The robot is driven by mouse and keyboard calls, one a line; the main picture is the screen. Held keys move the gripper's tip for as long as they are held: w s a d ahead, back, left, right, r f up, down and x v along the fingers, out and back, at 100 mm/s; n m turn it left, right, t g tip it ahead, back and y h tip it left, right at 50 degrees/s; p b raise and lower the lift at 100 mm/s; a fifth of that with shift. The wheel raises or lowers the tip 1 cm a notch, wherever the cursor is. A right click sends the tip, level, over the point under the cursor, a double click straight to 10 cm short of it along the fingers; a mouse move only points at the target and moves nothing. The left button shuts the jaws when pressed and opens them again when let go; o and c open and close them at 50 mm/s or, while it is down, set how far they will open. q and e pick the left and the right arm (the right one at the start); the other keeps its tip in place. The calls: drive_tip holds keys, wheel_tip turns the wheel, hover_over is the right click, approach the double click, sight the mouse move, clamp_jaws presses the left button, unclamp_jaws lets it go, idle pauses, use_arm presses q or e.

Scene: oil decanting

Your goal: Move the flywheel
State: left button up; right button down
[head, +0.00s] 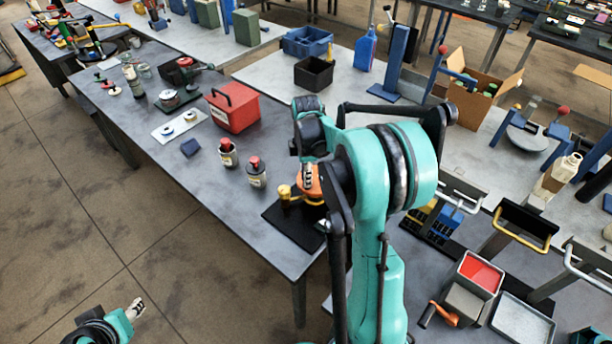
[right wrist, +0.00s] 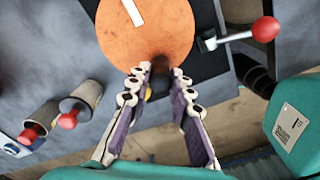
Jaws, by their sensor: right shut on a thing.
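The flywheel is an orange disc with a white stripe, large at the top of the right wrist view (right wrist: 145,35). In the head view a part of the flywheel (head: 312,187) shows over a black base plate (head: 283,222), beside a brass-coloured part (head: 287,193). My right gripper (right wrist: 157,75) has its fingers on either side of a dark stub at the flywheel's near edge and is shut on it. In the head view my right gripper (head: 308,174) is partly covered by my arm. My left gripper (head: 137,308) is at the lower left, away from the table; its finger gap is unclear.
Two red-capped bottles (head: 228,153) (head: 256,172) stand left of the base plate, with a red box (head: 233,107) behind them. A red-knobbed lever (right wrist: 264,30) is right of the flywheel in the wrist view. Bare tabletop (head: 205,180) lies at the front left.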

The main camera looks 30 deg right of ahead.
drive_tip(key=c, duration=1.3)
unclamp_jaws()
drive_tip(key=shift+c, duration=0.2)
wheel_tip(320, 180, up, 12)
drive_tip(key=s+a+f+m+t+b, duration=0.3)
drive_tip(key=s+a+f+m, duration=0.2)
drive_tip(key=s+a, duration=0.3)
drive_tip(key=s+a+f+m+t+b, duration=0.4)
drive_tip(key=s+a+f+m, duration=0.2)
drive_tip(key=s+a+m, duration=0.2)
drive_tip(key=a, duration=0.2)
drive_tip(key=shift+a+m+b, duration=0.3)
